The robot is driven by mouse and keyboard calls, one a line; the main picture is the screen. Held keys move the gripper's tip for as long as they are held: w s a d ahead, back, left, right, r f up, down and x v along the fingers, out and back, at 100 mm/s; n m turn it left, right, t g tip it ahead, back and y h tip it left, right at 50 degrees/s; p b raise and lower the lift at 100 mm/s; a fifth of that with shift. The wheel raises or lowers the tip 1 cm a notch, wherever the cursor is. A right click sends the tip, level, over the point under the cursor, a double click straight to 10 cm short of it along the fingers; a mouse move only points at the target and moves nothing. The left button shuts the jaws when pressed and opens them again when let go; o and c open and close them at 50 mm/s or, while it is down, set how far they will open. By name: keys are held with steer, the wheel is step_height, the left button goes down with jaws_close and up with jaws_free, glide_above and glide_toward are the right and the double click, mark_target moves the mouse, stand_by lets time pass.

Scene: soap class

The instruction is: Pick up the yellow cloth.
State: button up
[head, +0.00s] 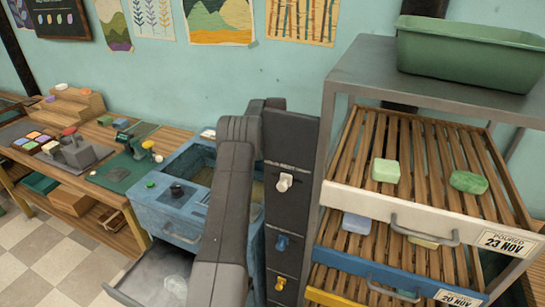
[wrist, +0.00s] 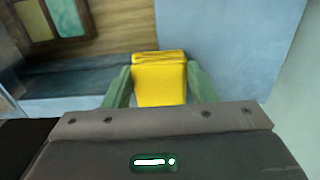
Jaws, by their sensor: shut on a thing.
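The yellow cloth (wrist: 159,82) shows in the wrist view as a bright folded block between the two green fingers of my gripper (wrist: 160,88). The fingers are shut on it, one on each side. In the head view I cannot make out the cloth or my gripper; my dark arm stands in front of that area.
At the right a rack (head: 362,72) holds slatted drawers with soap bars, including a pale green bar (head: 386,170), and a green tub (head: 470,48) on top. A blue machine (head: 165,205) and a wooden workbench (head: 110,135) stand at the left. Checkered floor is clear at lower left.

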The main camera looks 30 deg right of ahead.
steer(key=shift+s, duration=0.5)
steer(key=o, duration=1)
steer(key=shift+o, duration=0.2)
step_height(320, 180, up, 14)
steer(key=b, duration=0.1)
steer(key=shift+f, duration=0.15)
